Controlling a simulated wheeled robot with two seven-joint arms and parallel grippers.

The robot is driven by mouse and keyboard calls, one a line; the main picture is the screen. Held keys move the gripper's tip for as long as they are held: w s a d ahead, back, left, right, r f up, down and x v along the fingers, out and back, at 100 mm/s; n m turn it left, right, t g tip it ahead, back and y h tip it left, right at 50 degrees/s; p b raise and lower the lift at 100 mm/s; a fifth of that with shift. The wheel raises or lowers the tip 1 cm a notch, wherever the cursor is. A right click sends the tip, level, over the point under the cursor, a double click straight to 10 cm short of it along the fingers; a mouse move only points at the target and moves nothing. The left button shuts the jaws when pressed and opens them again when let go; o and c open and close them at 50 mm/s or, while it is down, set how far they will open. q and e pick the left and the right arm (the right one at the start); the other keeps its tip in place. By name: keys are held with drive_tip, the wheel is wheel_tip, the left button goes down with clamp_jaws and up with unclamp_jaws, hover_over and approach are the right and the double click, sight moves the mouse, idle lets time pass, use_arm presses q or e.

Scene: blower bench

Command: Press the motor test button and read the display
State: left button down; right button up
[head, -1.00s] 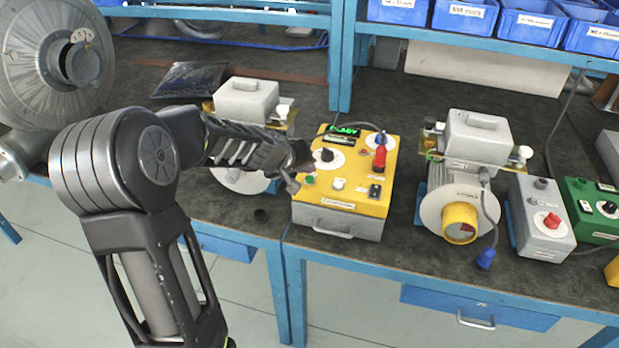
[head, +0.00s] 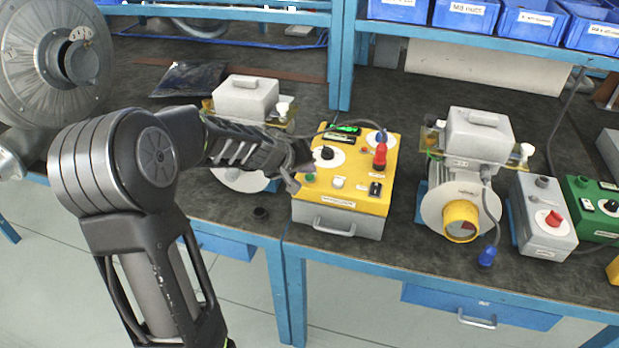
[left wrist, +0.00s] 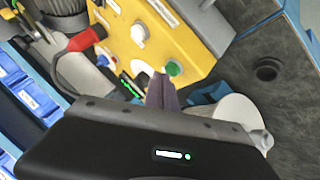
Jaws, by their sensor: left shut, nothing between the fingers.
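The test box (head: 345,205) is grey with a yellow top and stands at the bench's front edge. Its top carries a green button (head: 309,179), a white button (head: 338,182), a black knob (head: 327,153) and a red plug (head: 380,157). Its display (head: 345,129) is lit green at the back; I cannot read the text. My left gripper (head: 294,184) is shut and empty at the box's left edge, close to the green button. In the left wrist view the fingertips (left wrist: 162,92) are beside the green button (left wrist: 174,68); contact cannot be told. My right gripper is not in view.
A motor unit (head: 245,100) stands behind my left forearm, partly hidden. Another motor with a yellow cap (head: 460,220) is right of the box. A grey box with a red knob (head: 545,220) and a green box (head: 597,205) stand farther right. Blue bins (head: 465,16) line the shelf.

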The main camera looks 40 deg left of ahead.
sight(307, 178)
use_arm(q)
drive_tip(key=shift+f+b, duration=0.45)
idle(0.8)
drive_tip(key=shift+r, duration=0.1)
drive_tip(key=shift+r+p, duration=0.7)
drive_tip(key=shift+r, duration=0.05)
wheel_tip(307, 178, up, 5)
drive_tip(key=p, duration=0.4)
idle(1.1)
